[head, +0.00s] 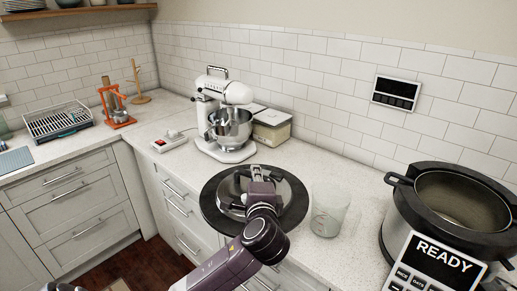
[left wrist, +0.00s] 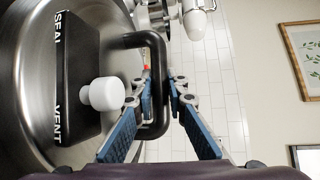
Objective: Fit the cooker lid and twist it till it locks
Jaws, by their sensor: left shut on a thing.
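The cooker lid (head: 210,209) is a round steel disc with a broad black rim. My left gripper (head: 260,176) is shut on its black bar handle (left wrist: 157,80) and holds the lid near the counter's front edge. In the left wrist view the blue-padded fingers (left wrist: 160,105) close on either side of the handle. That view also shows a black block marked SEAL and VENT (left wrist: 76,80) with a white knob (left wrist: 103,95). The cooker (head: 408,222) stands open at the right, apart from the lid, and its display (head: 442,256) reads READY. My right gripper is not seen.
A measuring cup (head: 329,212) stands on the counter between lid and cooker. A stand mixer (head: 226,125) and a lidded container (head: 271,129) are behind the lid. A small white device (head: 172,141) lies left of the mixer. A dark panel (head: 396,92) hangs on the tiled wall.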

